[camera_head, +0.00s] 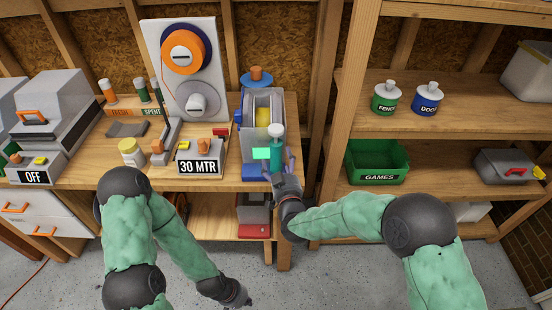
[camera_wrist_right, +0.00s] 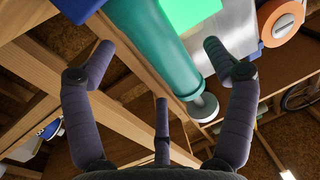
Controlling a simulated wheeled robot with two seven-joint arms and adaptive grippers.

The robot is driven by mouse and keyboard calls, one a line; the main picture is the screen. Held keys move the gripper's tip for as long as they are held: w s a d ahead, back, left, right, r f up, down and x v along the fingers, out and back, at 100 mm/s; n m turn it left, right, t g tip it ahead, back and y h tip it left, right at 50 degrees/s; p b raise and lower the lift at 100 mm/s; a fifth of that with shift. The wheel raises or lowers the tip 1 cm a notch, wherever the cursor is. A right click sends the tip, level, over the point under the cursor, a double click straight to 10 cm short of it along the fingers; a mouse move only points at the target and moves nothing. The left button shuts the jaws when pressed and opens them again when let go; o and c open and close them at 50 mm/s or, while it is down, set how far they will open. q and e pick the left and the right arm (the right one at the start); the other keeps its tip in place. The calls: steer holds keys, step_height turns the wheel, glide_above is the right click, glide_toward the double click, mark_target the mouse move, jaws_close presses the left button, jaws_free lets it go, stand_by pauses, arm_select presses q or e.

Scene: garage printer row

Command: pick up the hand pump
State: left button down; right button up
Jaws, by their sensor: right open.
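The hand pump (camera_head: 276,148) is a teal upright cylinder with a pale cap, at the front right of the workbench. In the right wrist view the teal body (camera_wrist_right: 160,45) runs slantwise beyond and between my fingers. My right gripper (camera_head: 279,168) is open at the pump's near side and hides its lower part. Its spread purple-grey fingers (camera_wrist_right: 158,55) show in the wrist view, not closed on the body; I cannot tell whether any finger touches it. My left gripper (camera_head: 237,296) hangs low in front of the bench, away from the pump; its fingers are unclear.
A grey machine with a yellow block (camera_head: 263,112) stands right behind the pump. A bright green panel (camera_head: 261,153) is close on its left. A 30 MTR box (camera_head: 200,163) sits further left.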

mark_target(280, 160)
steer(key=shift+w+a+f+b, duration=0.1)
steer(key=shift+w+f+b, duration=0.1)
steer(key=shift+w, duration=0.45)
steer(key=shift+w+a+f+b, duration=0.1)
steer(key=shift+w+b, duration=0.05)
steer(key=shift+w, duration=0.45)
steer(key=shift+w+r, duration=0.1)
steer(key=shift+w, duration=0.3)
steer(key=c, duration=1.5)
steer(key=shift+r, duration=0.1)
